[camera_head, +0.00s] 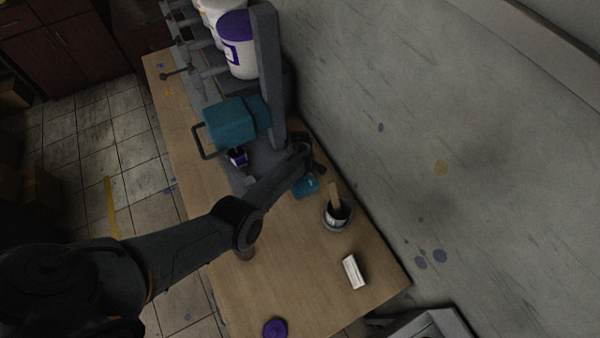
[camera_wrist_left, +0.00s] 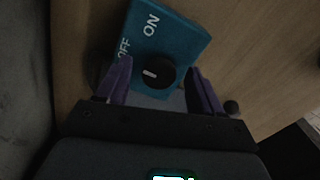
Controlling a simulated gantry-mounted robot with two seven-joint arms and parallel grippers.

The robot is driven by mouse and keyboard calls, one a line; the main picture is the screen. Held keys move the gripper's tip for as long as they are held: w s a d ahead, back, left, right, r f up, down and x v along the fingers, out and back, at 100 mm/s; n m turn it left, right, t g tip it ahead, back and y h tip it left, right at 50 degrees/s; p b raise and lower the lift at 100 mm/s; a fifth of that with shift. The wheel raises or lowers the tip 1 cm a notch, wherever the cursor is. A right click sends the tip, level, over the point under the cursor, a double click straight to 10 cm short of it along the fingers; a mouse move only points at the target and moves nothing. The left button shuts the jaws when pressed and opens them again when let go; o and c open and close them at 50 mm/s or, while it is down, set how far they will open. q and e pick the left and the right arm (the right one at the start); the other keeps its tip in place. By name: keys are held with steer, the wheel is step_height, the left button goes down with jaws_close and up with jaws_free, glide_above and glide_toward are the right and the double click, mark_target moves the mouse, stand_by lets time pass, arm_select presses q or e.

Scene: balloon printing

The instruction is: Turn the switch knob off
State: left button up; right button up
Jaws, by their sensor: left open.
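The teal switch box (camera_wrist_left: 178,36) lies on the wooden table, marked ON and OFF in white. Its round black knob (camera_wrist_left: 153,73) has a short white mark lying roughly sideways in the left wrist view; which label it points to I cannot tell. My left gripper (camera_wrist_left: 160,80) is open, with its purple-tipped fingers on either side of the knob. Contact with the knob is not clear. In the head view, the switch box (camera_head: 307,187) shows just below my left gripper (camera_head: 313,167), partly covered by my arm. My right gripper is not in view.
A dark can (camera_head: 336,222) with a wooden stick stands to the right, near the wall. A white block (camera_head: 353,272) and a purple lid (camera_head: 275,327) lie towards the front. The teal press (camera_head: 230,122) and a purple-lidded bucket (camera_head: 243,62) stand at the back.

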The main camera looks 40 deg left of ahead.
arm_select(q)
steer(key=shift+r, duration=0.1)
step_height(320, 180, up, 11)
steer(key=p, duration=0.2)
steer(key=shift+f, duration=0.2)
steer(key=shift+s, duration=0.1)
stand_by(0.5)
